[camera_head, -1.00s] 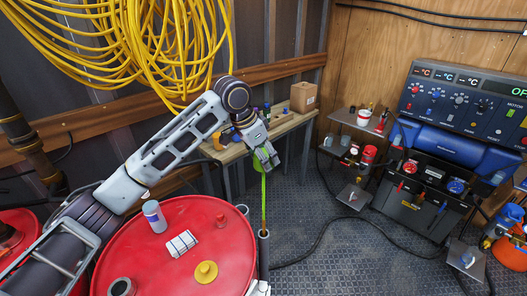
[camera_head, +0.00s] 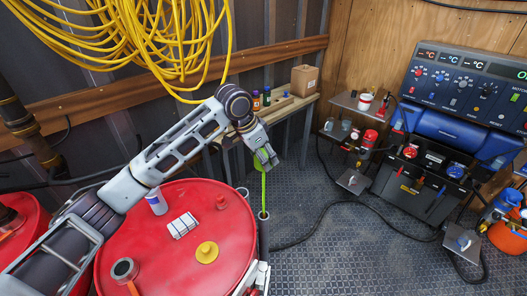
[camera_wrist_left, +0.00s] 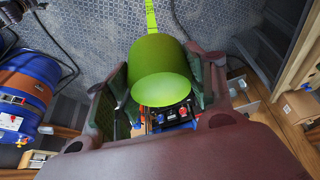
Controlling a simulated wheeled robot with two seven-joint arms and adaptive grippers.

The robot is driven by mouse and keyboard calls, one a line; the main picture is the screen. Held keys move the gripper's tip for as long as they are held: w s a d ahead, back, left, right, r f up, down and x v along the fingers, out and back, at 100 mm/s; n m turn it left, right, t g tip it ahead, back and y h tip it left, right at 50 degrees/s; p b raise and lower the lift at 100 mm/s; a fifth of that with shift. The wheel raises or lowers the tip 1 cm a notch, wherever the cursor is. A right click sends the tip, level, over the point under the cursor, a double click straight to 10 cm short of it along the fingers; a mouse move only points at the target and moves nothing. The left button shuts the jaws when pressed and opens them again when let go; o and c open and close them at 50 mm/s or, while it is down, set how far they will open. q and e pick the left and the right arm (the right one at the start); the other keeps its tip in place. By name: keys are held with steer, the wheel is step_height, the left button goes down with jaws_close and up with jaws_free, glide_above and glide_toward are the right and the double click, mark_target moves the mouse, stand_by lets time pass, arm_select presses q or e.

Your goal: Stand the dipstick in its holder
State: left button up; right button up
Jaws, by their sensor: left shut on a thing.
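My left gripper (camera_head: 265,158) is shut on the green dipstick (camera_head: 263,190), which hangs upright below it. In the left wrist view the dipstick's thick green handle (camera_wrist_left: 160,65) sits between the two fingers, and its thin marked strip runs away from it. In the head view the strip's lower end meets the pale-rimmed mouth of the dark upright tube holder (camera_head: 263,216) beside the red drum. The end appears to be inside the mouth, but how deep is hidden. My right gripper is not in view.
The red drum (camera_head: 150,245) stands left of the holder, with a yellow cap (camera_head: 207,252), a spray can (camera_head: 156,202) and a white pack (camera_head: 182,226) on top. A wooden bench (camera_head: 270,108) is behind. Dark floor right of the holder is open, with a cable across it.

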arm_select(q)
steer(key=b, duration=0.2)
glide_above(264, 209)
steer(key=shift+w+a+f, duration=0.1)
steer(key=shift+w+f, duration=0.1)
steer(key=shift+f, duration=3.9)
steer(key=shift+w+f, duration=0.15)
steer(key=shift+f, duration=3.95)
steer(key=shift+f+b, duration=1.4)
steer(key=shift+f, duration=4.15)
steer(key=o, duration=1.2)
steer(key=shift+r, duration=0.1)
steer(key=shift+v, duration=5.9)
steer(key=shift+s, duration=0.15)
